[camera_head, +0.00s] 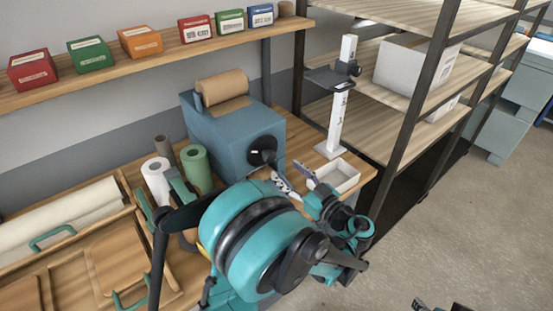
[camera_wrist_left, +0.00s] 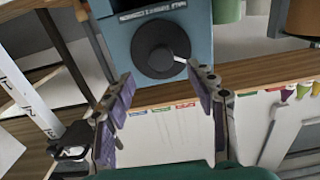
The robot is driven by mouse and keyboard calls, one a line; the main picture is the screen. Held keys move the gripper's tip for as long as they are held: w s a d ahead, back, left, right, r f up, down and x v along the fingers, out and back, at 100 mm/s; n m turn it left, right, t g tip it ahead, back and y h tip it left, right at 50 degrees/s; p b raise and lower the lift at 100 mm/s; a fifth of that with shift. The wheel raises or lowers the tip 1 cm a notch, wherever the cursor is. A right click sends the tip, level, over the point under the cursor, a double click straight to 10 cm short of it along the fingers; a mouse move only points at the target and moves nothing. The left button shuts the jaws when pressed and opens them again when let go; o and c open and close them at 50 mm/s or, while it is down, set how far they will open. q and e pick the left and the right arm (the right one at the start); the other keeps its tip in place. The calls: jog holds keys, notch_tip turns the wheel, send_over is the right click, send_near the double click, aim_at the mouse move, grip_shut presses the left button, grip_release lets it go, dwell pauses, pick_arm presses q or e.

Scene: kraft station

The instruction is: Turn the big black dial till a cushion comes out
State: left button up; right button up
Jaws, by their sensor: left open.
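The big black dial (camera_head: 263,152) is on the side of a blue machine (camera_head: 215,135) that has a brown kraft paper roll (camera_head: 225,87) on top. The dial also shows in the left wrist view (camera_wrist_left: 155,45), round with a raised hub and a pale mark at its rim. My left gripper (camera_head: 295,181) is open in front of the dial; its purple-padded fingers also show in the wrist view (camera_wrist_left: 162,88), apart, with nothing between them. I see no cushion. A small part, perhaps of my right gripper (camera_head: 435,306), shows at the bottom edge, too cut off to read.
A white tray (camera_head: 349,184) sits on the bench right of the machine, beside a white stand (camera_head: 338,125). Green (camera_head: 196,168) and white (camera_head: 156,181) rolls stand left of the machine. Small boxes line the shelf above. A rack (camera_head: 395,149) with a white box stands at right.

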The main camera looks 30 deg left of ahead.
aim_at(272, 159)
pick_arm(q)
jog(key=b+x, duration=0.1)
jog(key=x, duration=0.6)
jog(key=shift+a, duration=0.2)
jog(key=c, duration=1.2)
